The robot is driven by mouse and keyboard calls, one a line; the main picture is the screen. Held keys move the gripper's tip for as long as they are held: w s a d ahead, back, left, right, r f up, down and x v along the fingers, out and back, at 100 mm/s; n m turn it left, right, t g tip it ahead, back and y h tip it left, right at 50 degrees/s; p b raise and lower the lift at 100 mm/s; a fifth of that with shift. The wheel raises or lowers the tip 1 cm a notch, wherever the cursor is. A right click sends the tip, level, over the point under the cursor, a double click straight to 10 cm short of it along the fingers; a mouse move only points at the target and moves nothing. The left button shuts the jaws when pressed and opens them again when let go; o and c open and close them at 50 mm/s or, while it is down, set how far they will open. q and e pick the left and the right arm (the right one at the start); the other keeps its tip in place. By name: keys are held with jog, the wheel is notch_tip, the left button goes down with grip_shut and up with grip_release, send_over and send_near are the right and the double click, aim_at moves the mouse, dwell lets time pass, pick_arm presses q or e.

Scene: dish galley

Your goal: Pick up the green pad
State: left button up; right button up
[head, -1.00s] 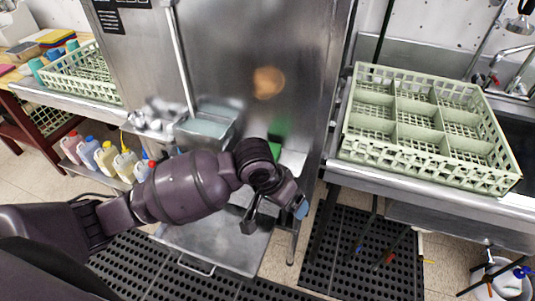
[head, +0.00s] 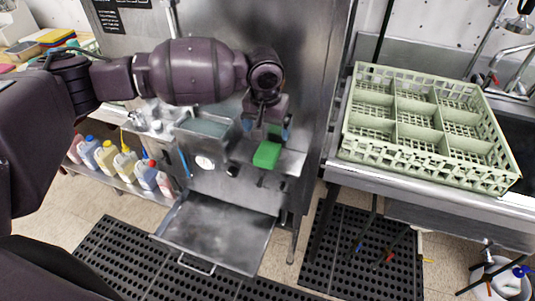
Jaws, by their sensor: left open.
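The green pad (head: 267,155) lies on a small metal ledge (head: 291,162) at the front of the steel machine, in the middle of the head view. My left gripper (head: 266,133) reaches in from the left and points down, just above and behind the pad in the picture. Its jaws are open, with one finger to each side and nothing seen between them. I cannot tell whether the fingertips touch the pad. My right gripper is not in view.
A metal tub (head: 205,127) sits left of the pad. A pulled-out metal tray (head: 222,232) is below. Several bottles (head: 125,163) stand on a low shelf at left. A pale green dish rack (head: 398,150) stands on the right counter. Black mats (head: 345,262) cover the floor.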

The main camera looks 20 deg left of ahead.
aim_at(267, 151)
pick_arm(q)
jog(key=f, duration=0.6)
jog(key=w+f, duration=0.1)
jog(key=f, duration=0.2)
jog(key=shift+w+a+f, duration=0.1)
jog(key=shift+a+f, duration=0.05)
jog(key=shift+f, duration=0.25)
jog(key=c, duration=1)
jog(key=shift+s+r, duration=0.2)
jog(key=shift+r, duration=0.25)
notch_tip(267, 151, up, 6)
jog(key=shift+r, duration=0.15)
jog(key=s, duration=1.9)
jog(key=shift+s+a, duration=0.35)
